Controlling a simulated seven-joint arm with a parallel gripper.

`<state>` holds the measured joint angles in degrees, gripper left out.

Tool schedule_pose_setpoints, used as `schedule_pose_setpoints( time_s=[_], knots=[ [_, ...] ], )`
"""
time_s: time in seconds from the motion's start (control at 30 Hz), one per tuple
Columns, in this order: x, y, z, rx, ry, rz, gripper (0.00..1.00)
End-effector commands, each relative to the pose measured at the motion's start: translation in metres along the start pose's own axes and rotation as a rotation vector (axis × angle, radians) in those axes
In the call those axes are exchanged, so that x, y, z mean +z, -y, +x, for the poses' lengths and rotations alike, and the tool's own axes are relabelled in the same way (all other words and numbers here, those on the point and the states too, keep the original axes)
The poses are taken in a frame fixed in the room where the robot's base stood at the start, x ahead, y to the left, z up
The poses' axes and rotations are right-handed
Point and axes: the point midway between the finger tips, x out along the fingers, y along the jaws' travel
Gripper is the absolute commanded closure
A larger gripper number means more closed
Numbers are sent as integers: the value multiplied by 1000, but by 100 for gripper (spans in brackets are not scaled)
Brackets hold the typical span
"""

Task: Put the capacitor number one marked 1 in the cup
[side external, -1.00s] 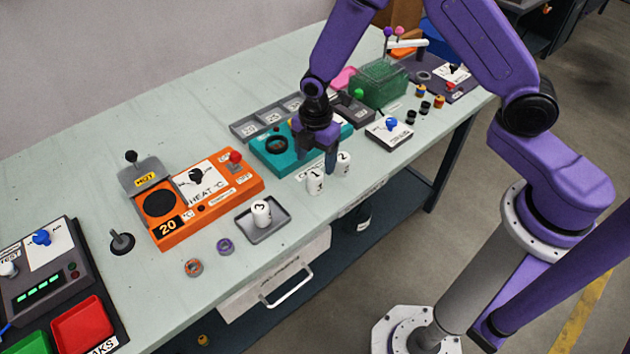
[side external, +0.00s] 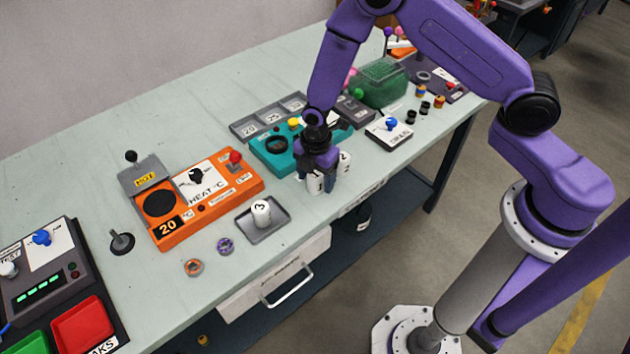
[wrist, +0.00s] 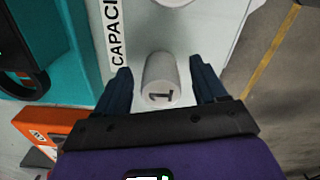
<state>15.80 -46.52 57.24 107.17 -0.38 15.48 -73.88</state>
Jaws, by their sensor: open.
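The capacitor marked 1 (wrist: 160,82) is a white cylinder between the two dark fingers of my gripper (wrist: 160,68) in the wrist view, with a gap at each side. In the side external view, my open gripper (side external: 317,182) is low over the bench around this white capacitor (side external: 314,185), which it partly hides. A second white capacitor (side external: 345,160) stands just behind to the right. A third, marked 3 (side external: 261,212), stands in a small grey tray (side external: 262,234). I cannot pick out a cup with certainty.
A teal device (side external: 272,160) lies close behind my gripper. An orange heater unit (side external: 178,226) stands to the left. A grey compartment tray (side external: 250,130) and a green box (side external: 380,85) stand farther back. Two small rings lie near the front edge.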

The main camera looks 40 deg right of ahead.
Motion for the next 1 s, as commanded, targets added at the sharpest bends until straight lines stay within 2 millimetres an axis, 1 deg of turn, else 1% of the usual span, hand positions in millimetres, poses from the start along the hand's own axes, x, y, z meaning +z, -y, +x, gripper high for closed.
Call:
schedule_pose_setpoints(
  time_s=[0.03,0.07,0.1,0.17,0.2,0.23,0.67,0.77,0.87,0.97,1.0],
  knots=[
    [0,0,0,0,0,0,29],
    [0,0,0,0,0,0,39],
    [0,0,0,0,0,0,52],
    [0,0,0,0,0,0,71],
    [0,0,0,0,0,0,84],
    [0,0,0,0,0,0,90],
    [0,0,-4,1,0,0,91],
    [0,-1,-9,1,-1,-1,91],
    [0,-1,-19,2,-2,-1,91],
    [0,-1,-34,1,-2,-2,91],
    [0,6,-40,0,-2,-2,91]
  ],
)
